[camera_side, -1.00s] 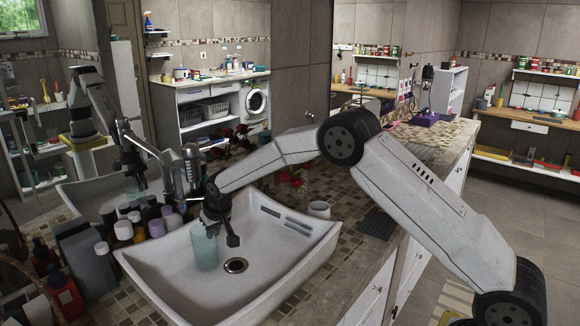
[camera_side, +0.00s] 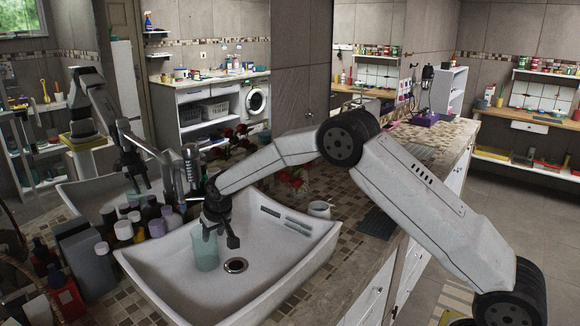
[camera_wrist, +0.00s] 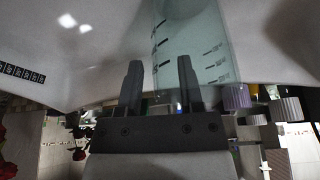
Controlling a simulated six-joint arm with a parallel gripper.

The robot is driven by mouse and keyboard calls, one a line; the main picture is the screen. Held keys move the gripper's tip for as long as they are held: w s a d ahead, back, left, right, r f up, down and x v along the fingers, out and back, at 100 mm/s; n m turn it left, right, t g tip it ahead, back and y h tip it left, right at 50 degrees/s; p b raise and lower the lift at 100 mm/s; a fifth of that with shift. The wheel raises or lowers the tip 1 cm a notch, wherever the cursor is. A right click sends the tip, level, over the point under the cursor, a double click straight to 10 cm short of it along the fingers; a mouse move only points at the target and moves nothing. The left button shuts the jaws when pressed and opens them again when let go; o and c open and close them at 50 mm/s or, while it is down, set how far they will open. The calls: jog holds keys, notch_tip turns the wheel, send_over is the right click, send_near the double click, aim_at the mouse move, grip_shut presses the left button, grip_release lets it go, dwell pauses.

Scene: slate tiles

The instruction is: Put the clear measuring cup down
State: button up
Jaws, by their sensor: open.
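The clear measuring cup (camera_side: 206,252) is a pale green-tinted vessel standing upright in the white sink (camera_side: 285,262), left of the drain. My gripper (camera_side: 220,232) is above and beside the cup's upper part. The cup's near upper rim is partly hidden behind my gripper in the side view.
The drain (camera_side: 236,265) is right of the cup. A faucet (camera_side: 190,170) rises behind the sink. Several bottles with purple and white caps (camera_side: 150,218) crowd the counter at left. A small white cup (camera_side: 320,209) stands on the counter behind the sink. The sink's right side is clear.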

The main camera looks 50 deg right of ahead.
jog(key=v, duration=1.2)
dwell(0.6)
jog(key=s+d+f+n+g, duration=0.1)
jog(key=s+f, duration=0.3)
jog(key=s, duration=1.1)
jog(key=s+d+f, duration=0.1)
jog(key=s+f, duration=0.3)
jog(key=s, duration=1.1)
jog(key=shift+s+d+n+g+y, duration=0.2)
jog(key=shift+d+n+g+y, duration=0.1)
jog(key=shift+d+n+g, duration=0.1)
